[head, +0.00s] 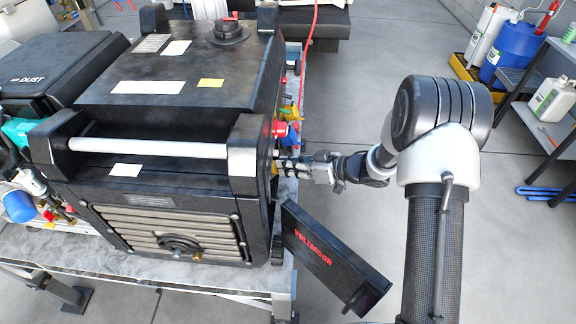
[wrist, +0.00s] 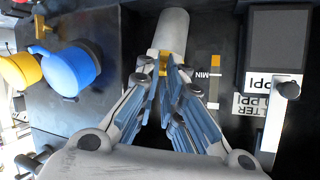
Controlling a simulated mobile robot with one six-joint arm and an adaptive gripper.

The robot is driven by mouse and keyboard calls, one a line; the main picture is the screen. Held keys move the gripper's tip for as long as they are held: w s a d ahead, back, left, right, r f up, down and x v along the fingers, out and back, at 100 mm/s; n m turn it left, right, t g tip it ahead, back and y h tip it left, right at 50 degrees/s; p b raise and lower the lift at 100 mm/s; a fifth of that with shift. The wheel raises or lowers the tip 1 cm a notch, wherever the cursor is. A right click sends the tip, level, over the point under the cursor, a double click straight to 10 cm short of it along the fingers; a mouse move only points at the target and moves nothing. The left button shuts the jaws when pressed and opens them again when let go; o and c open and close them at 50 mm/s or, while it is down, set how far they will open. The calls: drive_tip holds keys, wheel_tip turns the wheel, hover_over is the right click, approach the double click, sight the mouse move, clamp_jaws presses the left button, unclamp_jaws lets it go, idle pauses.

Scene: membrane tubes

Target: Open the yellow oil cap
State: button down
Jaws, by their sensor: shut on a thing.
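A small yellow part, which looks like the oil cap (wrist: 163,62), shows between my fingertips in the wrist view, at the lower end of a grey cylinder (wrist: 173,30). My gripper (wrist: 163,70) is shut on it, and the fingers hide most of it. In the head view my gripper (head: 281,164) reaches in from the right to the right side of the black machine (head: 170,80). Whether the cap is seated or loose cannot be told.
A blue round handle (wrist: 70,72) and a yellow one (wrist: 20,71) stick out left of my fingers. A MIN gauge (wrist: 214,82) is close on the right. An open black panel (head: 335,260) hangs below my gripper.

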drive_tip(key=shift+r, duration=0.15)
idle(0.4)
drive_tip(key=r+h+p, duration=0.1)
drive_tip(key=p, duration=0.4)
drive_tip(key=r+h+p, duration=0.1)
drive_tip(key=h+p, duration=0.1)
drive_tip(key=p, duration=0.2)
drive_tip(key=a+r+n+h+p, duration=0.1)
drive_tip(key=h+p, duration=0.1)
drive_tip(key=p, duration=0.3)
drive_tip(key=shift+a+r+g+p, duration=0.1)
drive_tip(key=shift+r+g+p, duration=0.05)
drive_tip(key=shift+g+p, duration=0.15)
drive_tip(key=shift+h, duration=0.4)
